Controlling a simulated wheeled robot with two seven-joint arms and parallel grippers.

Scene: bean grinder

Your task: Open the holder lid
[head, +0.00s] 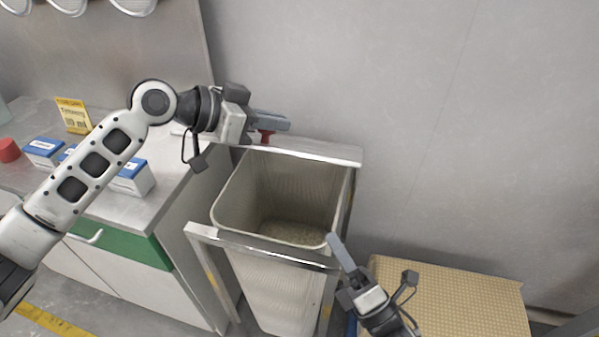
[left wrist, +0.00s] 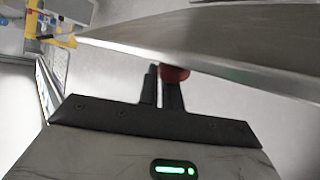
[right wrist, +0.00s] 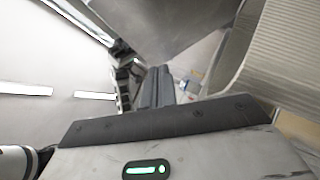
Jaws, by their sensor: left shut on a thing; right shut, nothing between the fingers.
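The holder is a metal frame (head: 262,247) around a tall, pale ribbed bin (head: 268,295). The bin's mouth is uncovered, and brownish material shows at its bottom. A metal panel, apparently the lid (head: 318,151), is at the back of the mouth, seen nearly edge-on; a broad metal surface also shows in the left wrist view (left wrist: 225,45). My left gripper (head: 270,124) is shut on a red handle (head: 266,137) at this panel, and red shows at its fingers in the left wrist view (left wrist: 175,74). My right gripper (head: 338,246) is shut and empty by the front right corner.
A counter (head: 165,190) with blue-and-white boxes (head: 133,178), a yellow sign (head: 73,115) and a red object (head: 8,150) stands left of the holder. A tan textured platform (head: 455,300) lies to the right. The grey wall (head: 420,120) is close behind.

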